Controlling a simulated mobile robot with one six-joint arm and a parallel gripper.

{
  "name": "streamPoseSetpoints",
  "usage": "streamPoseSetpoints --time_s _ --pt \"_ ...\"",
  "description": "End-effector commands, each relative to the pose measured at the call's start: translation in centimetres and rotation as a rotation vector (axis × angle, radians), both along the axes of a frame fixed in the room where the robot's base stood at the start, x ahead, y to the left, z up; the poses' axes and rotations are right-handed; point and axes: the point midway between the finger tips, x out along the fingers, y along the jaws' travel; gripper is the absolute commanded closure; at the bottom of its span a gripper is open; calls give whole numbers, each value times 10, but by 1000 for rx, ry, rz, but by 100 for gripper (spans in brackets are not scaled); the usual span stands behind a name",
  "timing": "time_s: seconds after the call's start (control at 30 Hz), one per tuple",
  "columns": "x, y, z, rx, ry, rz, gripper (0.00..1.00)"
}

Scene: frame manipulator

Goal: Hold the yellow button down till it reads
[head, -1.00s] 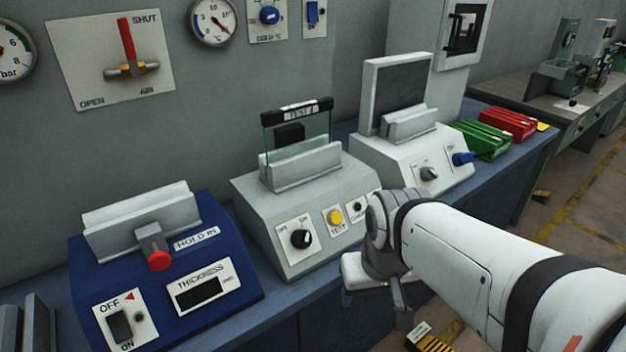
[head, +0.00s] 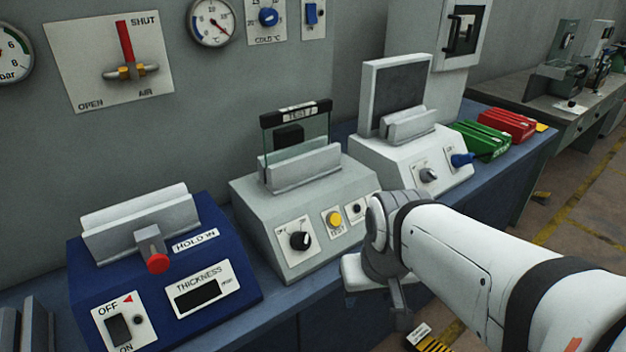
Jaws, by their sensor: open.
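The yellow button (head: 335,219), labelled TEST, sits on the sloped front of a pale grey tester (head: 256,205). A black knob (head: 300,240) is to its left and a small dark round part (head: 356,208) to its right. The tester holds a glass pane (head: 318,132) with a black top edge in its clamp. My gripper (head: 400,310) hangs right of and below the button, in front of the bench, apart from the tester. It is open, and nothing shows between its fingers. My wrist partly hides it.
Left is a blue thickness gauge (head: 85,250) with a red knob (head: 157,263) and a dark display. Right is another grey unit (head: 400,160) with a dark panel. Green boxes (head: 480,140) and red boxes (head: 508,124) lie beyond it.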

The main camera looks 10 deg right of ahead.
Motion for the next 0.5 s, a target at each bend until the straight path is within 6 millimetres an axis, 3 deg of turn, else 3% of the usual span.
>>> streamPoseSetpoints --time_s 0.5 --pt "0 0 0 0 0 0 92"
